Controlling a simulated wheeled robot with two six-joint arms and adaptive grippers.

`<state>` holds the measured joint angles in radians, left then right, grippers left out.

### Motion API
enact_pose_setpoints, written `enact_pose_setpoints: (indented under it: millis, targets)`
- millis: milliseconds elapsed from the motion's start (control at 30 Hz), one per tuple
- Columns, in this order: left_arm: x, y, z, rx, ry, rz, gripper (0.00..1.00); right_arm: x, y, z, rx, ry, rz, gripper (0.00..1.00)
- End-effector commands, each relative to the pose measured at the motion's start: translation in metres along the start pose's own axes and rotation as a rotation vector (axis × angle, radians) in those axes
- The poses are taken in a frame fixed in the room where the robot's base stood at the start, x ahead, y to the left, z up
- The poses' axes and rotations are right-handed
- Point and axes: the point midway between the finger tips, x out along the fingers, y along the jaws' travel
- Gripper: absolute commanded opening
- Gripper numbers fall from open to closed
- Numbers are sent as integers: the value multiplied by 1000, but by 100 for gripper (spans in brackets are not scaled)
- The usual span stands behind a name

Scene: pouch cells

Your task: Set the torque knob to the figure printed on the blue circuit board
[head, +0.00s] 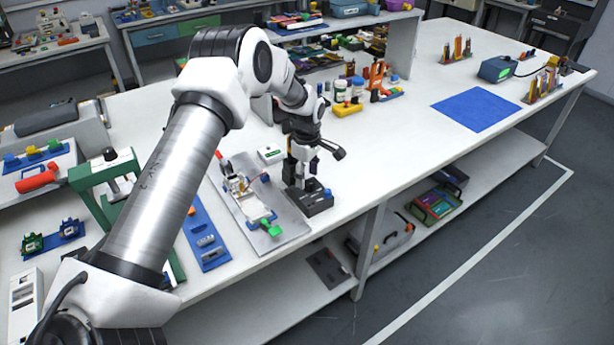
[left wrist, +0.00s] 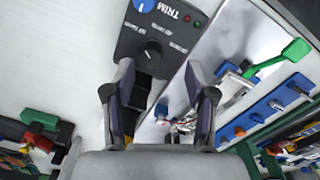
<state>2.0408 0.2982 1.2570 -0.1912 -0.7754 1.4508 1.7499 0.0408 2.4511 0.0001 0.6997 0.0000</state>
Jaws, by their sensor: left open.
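A dark control box (head: 318,203) stands near the table's front edge in the head view. In the left wrist view the box (left wrist: 180,28) carries the word TRIM, a blue-topped knob (left wrist: 144,5) at the upper edge and a second knob (left wrist: 152,52) lower down. The other labels are too small to read, so I cannot tell which knob is torque. My left gripper (head: 303,172) points down just above the box. My right gripper is out of view.
A grey plate with a green-handled clamp (head: 268,225) lies close to the left of the box. A green press frame (head: 110,185) stands further left.

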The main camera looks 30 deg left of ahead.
Motion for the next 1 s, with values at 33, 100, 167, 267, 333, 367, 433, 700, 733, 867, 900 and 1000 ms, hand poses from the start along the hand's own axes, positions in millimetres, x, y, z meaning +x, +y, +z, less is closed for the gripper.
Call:
enact_pose_setpoints:
  millis: [33,100,167,267,333,367,433,700,733,867,900,1000]
  targets:
    - [9,-1,0,1,1,-3,56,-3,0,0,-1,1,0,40]
    - [18,0,0,1,0,-2,56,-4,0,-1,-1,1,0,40]
    - [23,0,0,1,0,0,56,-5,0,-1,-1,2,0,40]
    - [27,0,0,1,0,1,56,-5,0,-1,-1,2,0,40]
    - [27,0,0,1,0,1,56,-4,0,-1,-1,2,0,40]
    - [27,0,0,1,0,1,56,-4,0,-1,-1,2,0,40]
    - [27,0,0,1,0,1,52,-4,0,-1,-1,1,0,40]
    - [28,0,0,1,0,-1,0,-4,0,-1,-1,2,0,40]
    - [28,0,0,1,0,-1,0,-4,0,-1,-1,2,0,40]
    - [29,-1,0,6,0,-3,0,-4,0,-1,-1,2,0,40]
    - [29,-1,0,10,0,-3,0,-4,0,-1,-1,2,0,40]
    - [29,-1,0,31,0,-4,0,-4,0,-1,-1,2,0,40]
